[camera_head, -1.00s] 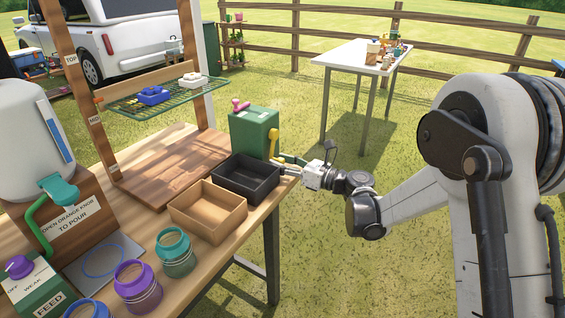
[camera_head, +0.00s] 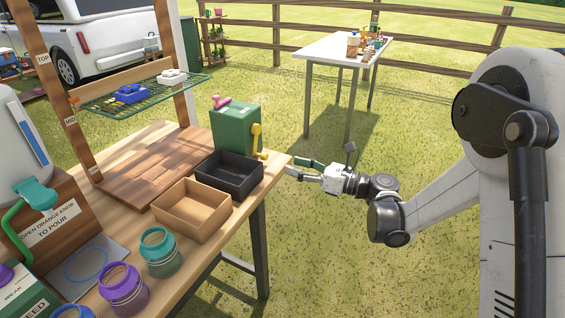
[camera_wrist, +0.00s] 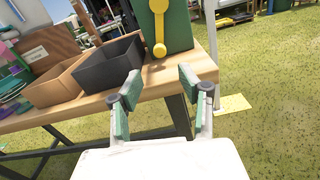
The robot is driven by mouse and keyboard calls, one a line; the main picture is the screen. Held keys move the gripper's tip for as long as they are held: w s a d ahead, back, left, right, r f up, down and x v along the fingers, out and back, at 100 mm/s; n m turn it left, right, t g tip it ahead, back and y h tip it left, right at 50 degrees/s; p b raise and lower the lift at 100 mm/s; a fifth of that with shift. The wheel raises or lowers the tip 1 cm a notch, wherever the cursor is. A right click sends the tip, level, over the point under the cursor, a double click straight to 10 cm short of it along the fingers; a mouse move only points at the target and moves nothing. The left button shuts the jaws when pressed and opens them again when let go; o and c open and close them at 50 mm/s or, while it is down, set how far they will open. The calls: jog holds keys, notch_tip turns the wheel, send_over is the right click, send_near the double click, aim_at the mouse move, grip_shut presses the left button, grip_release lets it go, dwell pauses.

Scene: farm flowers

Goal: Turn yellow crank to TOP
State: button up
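The yellow crank (camera_head: 257,139) is on the right-hand face of a green box (camera_head: 233,128) at the far right corner of the workbench. Its handle hangs roughly vertical. In the wrist view the crank (camera_wrist: 159,28) shows above and beyond my fingers, with a round yellow knob at its lower end. My gripper (camera_head: 297,169) is off the bench's right edge, apart from the crank. In the wrist view its green-padded fingers (camera_wrist: 154,103) are spread wide with nothing between them. A rack's wooden post carries labels TOP (camera_head: 43,59) and MID (camera_head: 70,121).
A black tray (camera_head: 259,176) and a tan tray (camera_head: 223,202) sit near the bench edge beside the green box. A pink knob (camera_head: 221,102) tops the box. Several jars stand at front left. Grass right of the bench is open, with a white table (camera_head: 325,47) behind.

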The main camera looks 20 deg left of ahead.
jog(key=shift+s+d, duration=0.1)
jog(key=shift+d, duration=0.65)
jog(key=c, duration=0.4)
jog(key=n, duration=0.1)
jog(key=w+n, duration=0.1)
jog(key=shift+w+r+n, duration=0.1)
jog(key=shift+r+n, duration=0.05)
jog(key=shift+n, duration=0.25)
grip_shut()
jog(key=w+r+n+g+p, duration=0.1)
jog(key=w+n+g+p, duration=0.45)
jog(key=n, duration=1.55)
jog(key=shift+t, duration=0.95)
jog(key=a+b, duration=0.1)
jog(key=a, duration=0.1)
jog(key=w+a+b, duration=0.1)
jog(key=a+b, duration=0.1)
jog(key=a, duration=0.1)
jog(key=a+b, duration=0.1)
jog(key=a, duration=0.2)
jog(key=shift+w+a, duration=0.15)
jog(key=shift+w, duration=0.05)
jog(key=s, duration=0.1)
jog(key=s+a+b, duration=0.1)
jog(key=shift+s+f, duration=0.2)
jog(key=shift+s, duration=0.15)
jog(key=shift+s+a+f, duration=0.1)
jog(key=shift+s+a, duration=0.1)
jog(key=shift+s, duration=0.4)
